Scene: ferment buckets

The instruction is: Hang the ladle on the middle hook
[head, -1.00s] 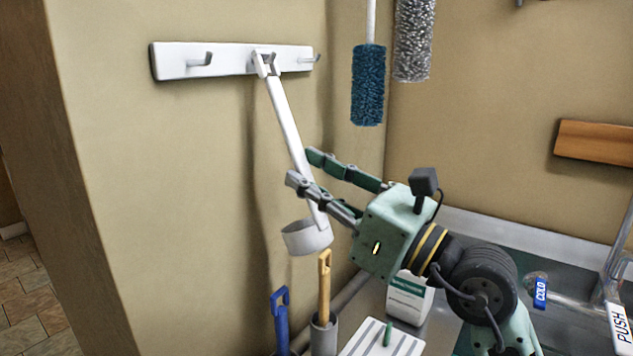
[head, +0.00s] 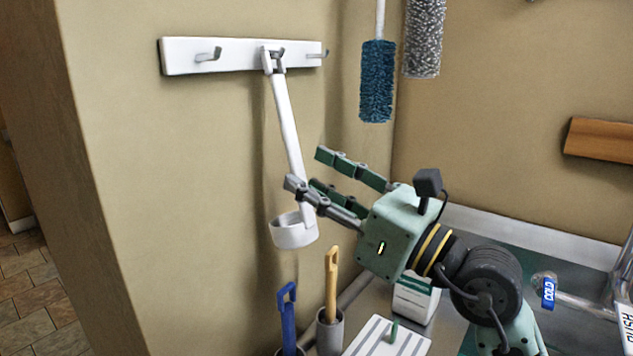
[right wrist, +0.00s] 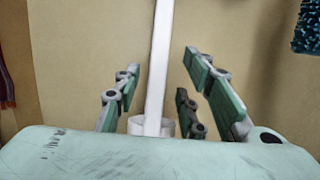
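The white ladle (head: 288,125) is upright with its top end at the middle hook (head: 279,53) of the white hook rail (head: 235,54). Its cup (head: 293,232) is at the bottom, near the wall. My right gripper (head: 306,170) is open around the lower handle, fingers apart. In the right wrist view the ladle handle (right wrist: 159,60) runs between the spread fingers of the right gripper (right wrist: 158,78), with a gap on both sides. The ladle's top end is out of that view. My left gripper is not in view.
A blue brush (head: 377,80) and a grey brush (head: 423,40) hang right of the rail. Below stand a blue-handled tool (head: 288,315), a yellow-handled tool (head: 331,280) and a white container (head: 414,300). The rail's left hook (head: 209,55) and right hook (head: 316,54) are bare.

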